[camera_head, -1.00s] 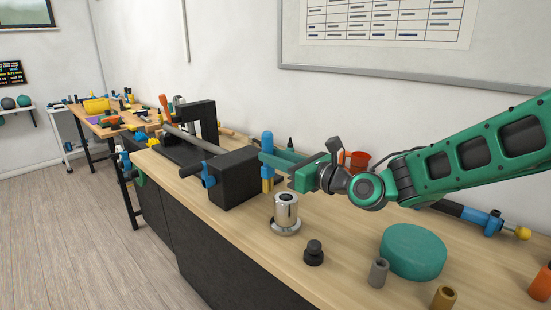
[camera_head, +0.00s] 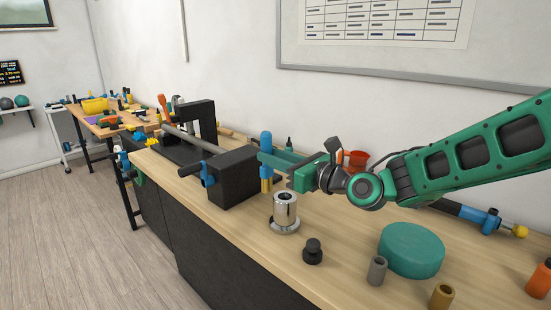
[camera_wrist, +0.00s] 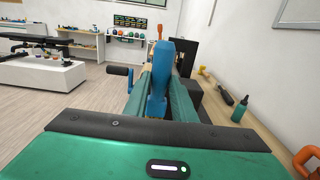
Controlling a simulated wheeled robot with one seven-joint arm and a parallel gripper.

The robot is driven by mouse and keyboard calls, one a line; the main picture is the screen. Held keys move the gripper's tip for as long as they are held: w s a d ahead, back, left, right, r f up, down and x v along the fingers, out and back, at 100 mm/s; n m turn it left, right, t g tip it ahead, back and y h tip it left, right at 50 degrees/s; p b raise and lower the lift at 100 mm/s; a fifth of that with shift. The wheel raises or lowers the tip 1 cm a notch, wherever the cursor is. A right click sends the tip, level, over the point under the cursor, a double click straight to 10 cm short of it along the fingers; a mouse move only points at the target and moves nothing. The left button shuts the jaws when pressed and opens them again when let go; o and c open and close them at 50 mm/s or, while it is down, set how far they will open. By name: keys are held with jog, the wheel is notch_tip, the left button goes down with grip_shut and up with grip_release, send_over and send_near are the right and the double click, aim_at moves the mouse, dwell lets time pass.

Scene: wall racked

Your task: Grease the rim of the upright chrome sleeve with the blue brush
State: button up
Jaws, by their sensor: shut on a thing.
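The chrome sleeve (camera_head: 285,207) stands upright on its round flanged foot on the bench in the head view, its dark open top facing up. My gripper (camera_head: 268,160) is above and slightly left of the sleeve, behind it as seen from the head camera. It is shut on the blue brush (camera_head: 266,142), held upright with the blue handle up and a yellow lower part showing below the fingers. The wrist view shows the blue handle (camera_wrist: 158,75) between the green fingers. The brush tip is partly hidden behind the sleeve area, so I cannot tell whether it touches anything.
A black vise-like block (camera_head: 234,176) stands left of the sleeve. A black knob (camera_head: 313,251), a grey cylinder (camera_head: 377,270), a brass cylinder (camera_head: 441,296) and a green round block (camera_head: 411,250) stand to the right. A dark green bottle (camera_wrist: 240,109) is right of the brush in the wrist view.

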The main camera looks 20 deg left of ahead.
jog(key=shift+f, duration=0.7)
jog(key=v, duration=0.8)
jog(key=shift+d, duration=0.2)
dwell(1.5)
jog(key=shift+a, duration=0.1)
dwell(0.4)
jog(key=x, duration=0.8)
dwell(1.4)
